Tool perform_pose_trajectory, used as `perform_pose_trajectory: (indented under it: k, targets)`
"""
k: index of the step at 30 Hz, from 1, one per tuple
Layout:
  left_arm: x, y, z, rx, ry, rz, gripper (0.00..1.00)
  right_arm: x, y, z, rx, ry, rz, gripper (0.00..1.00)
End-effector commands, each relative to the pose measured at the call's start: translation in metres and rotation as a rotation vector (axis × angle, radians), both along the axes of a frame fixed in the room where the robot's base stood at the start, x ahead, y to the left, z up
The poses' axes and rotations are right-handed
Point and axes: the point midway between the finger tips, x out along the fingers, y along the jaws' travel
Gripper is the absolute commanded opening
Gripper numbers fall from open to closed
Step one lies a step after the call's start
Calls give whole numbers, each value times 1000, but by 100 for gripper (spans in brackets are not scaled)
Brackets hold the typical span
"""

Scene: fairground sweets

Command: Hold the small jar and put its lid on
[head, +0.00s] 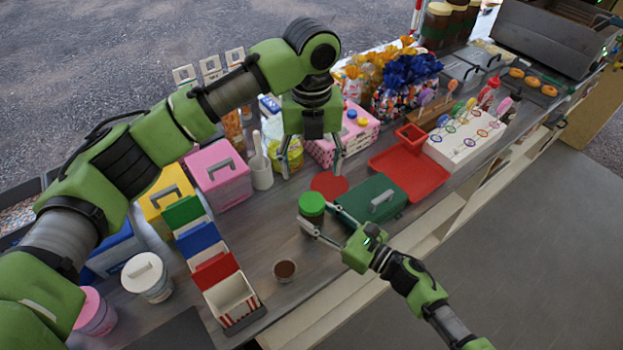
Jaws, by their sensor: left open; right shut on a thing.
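The small jar (313,220) stands upright near the middle of the counter, with a round green lid (312,203) on its top. I cannot tell whether the lid is fully seated. My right gripper (318,218) is shut on the jar from the right and front, with one finger on each side. My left gripper (311,172) points down, open and empty, above and behind the jar. Its fingers are apart from the lid.
A red disc (329,184) lies just behind the jar. A dark green box (372,202) stands close on the right. A small cup with brown contents (285,270) sits in front. Bare counter lies left of the jar.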

Motion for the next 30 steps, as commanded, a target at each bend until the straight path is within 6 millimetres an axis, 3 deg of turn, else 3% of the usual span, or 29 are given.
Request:
perform_pose_trajectory:
  k: [4, 13, 14, 15, 16, 26, 30]
  targets:
    - [0, 0, 11, 0, 0, 0, 62, -1, 0, -2, -2, 3, 0, 0]
    - [0, 0, 13, 0, 0, 0, 62, -1, 0, -1, -2, 3, 0, 0]
    - [0, 0, 13, 0, 0, 0, 62, -1, 0, -2, -2, 3, 0, 46]
    - [0, 0, 13, 0, 0, 0, 62, -1, 0, -1, -2, 3, 0, 56]
    - [0, 0, 13, 0, 0, 0, 62, -1, 0, -1, -2, 3, 0, 60]
    - [0, 0, 12, 0, 0, 0, 62, -1, -1, -1, -1, 1, 0, 60]
    - [0, 0, 12, 0, 0, 0, 62, -8, -10, -2, -2, 4, -1, 60]
